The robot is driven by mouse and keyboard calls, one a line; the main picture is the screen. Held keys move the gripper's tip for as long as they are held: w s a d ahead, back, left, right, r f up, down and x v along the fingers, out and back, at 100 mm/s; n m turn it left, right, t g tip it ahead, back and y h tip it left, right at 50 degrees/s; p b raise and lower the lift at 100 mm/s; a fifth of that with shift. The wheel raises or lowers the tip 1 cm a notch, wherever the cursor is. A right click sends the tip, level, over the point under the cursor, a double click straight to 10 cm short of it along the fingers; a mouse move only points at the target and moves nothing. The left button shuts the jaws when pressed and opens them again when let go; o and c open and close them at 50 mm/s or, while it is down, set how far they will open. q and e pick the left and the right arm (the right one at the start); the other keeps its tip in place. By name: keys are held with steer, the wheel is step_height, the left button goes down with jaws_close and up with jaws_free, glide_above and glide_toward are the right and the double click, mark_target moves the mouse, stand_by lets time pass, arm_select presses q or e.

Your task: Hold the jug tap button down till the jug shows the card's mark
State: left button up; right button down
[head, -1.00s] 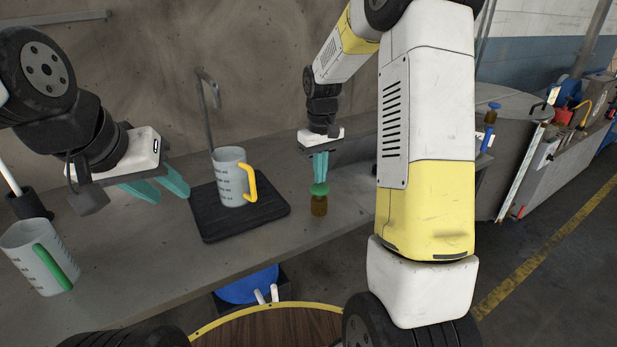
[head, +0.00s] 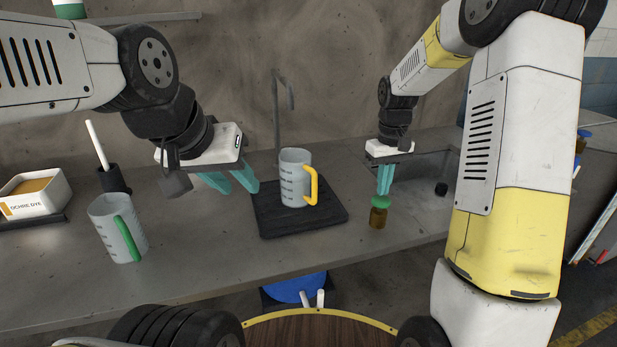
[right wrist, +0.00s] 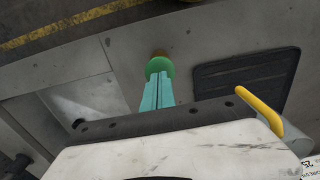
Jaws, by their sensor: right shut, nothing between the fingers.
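A grey measuring jug with a yellow handle (head: 293,182) stands upright on a black ribbed mat (head: 270,222), under the hooked tap pipe (head: 276,110). Dark marks run down its side; I cannot make out a liquid level. The green tap button (head: 381,201) sits on a brass base right of the mat; it also shows in the right wrist view (right wrist: 158,66). My right gripper (head: 384,192) is shut and empty, fingertips down at the button's top; I cannot tell how far it is pressed. My left gripper (head: 235,190) is open and empty, left of the jug. I see no card.
A second jug with a green handle (head: 112,232) stands at the left of the bench. Behind it are a dark holder with a white rod (head: 113,178) and a box labelled ochre dye (head: 35,192). A blue container (head: 295,288) is below the bench edge.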

steer(key=shift+f, duration=1.25)
steer(key=shift+r, duration=3.25)
steer(key=s+r+m+t+y, duration=0.1)
steer(key=s+r+t, duration=0.2)
steer(key=s+r, duration=0.65)
steer(key=s+a+r+m+t, duration=0.1)
steer(key=s, duration=0.6)
steer(key=s+a+r+m+t+y, duration=0.1)
steer(key=s+t, duration=0.1)
steer(key=s, duration=0.5)
steer(key=shift+s, duration=0.4)
